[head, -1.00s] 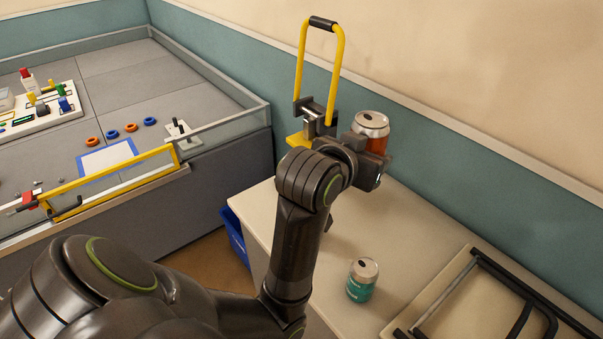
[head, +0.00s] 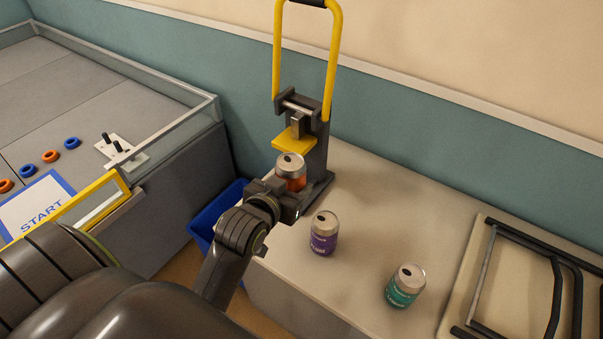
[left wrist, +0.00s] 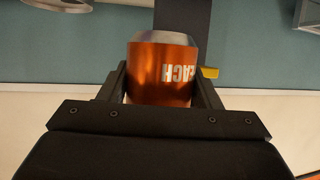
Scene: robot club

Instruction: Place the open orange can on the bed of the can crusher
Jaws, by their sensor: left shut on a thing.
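The open orange can (head: 291,172) is upright between the fingers of my left gripper (head: 288,192), which is shut on it. In the left wrist view the can (left wrist: 161,75) shows its orange side and silver shoulder between both fingers. The can crusher (head: 316,145) stands at the table's far left corner, with its yellow handle (head: 336,60) raised. The can is in front of the crusher's column, below the yellow press plate (head: 295,140) in the picture. The gripper hides the can's bottom and most of the bed, so I cannot tell whether they touch. My right gripper is not in view.
A purple can (head: 324,233) and a teal can (head: 406,286) stand on the table (head: 400,215) right of my arm. A black-framed board (head: 530,285) lies at the right. A blue bin (head: 215,215) is on the floor left of the table.

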